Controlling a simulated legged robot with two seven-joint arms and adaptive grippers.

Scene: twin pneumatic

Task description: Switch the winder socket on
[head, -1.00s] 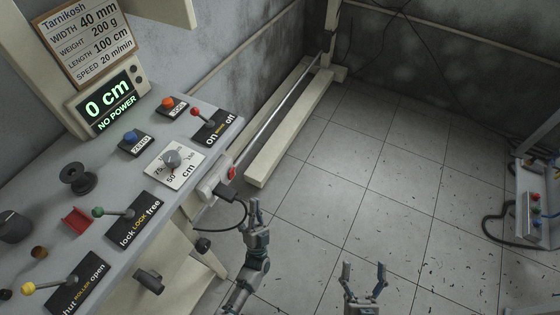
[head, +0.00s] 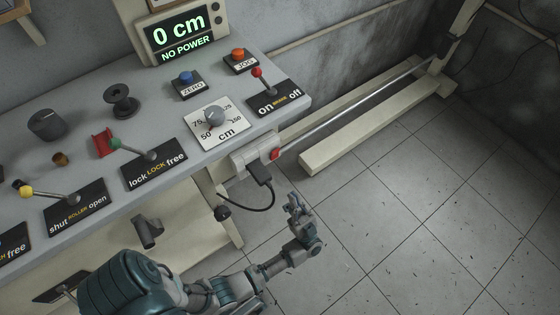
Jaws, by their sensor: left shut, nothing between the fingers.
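The winder socket (head: 247,158) is a cream box on the front edge of the bench. It carries a red switch (head: 275,154) at its right end. A black plug (head: 259,173) sits in it, and its cable loops down below. The display (head: 181,40) reads "0 cm" and "NO POWER". My left gripper (head: 294,204) is shut and empty, below and to the right of the socket, apart from it. My right gripper is out of view.
The bench (head: 200,165) holds a red-knobbed brake lever (head: 262,82), a dial (head: 214,117), a green-knobbed lock lever (head: 130,148) and a yellow-knobbed roller lever (head: 45,191). A cream beam (head: 365,135) lies on the floor at right. The tiled floor right of my gripper is clear.

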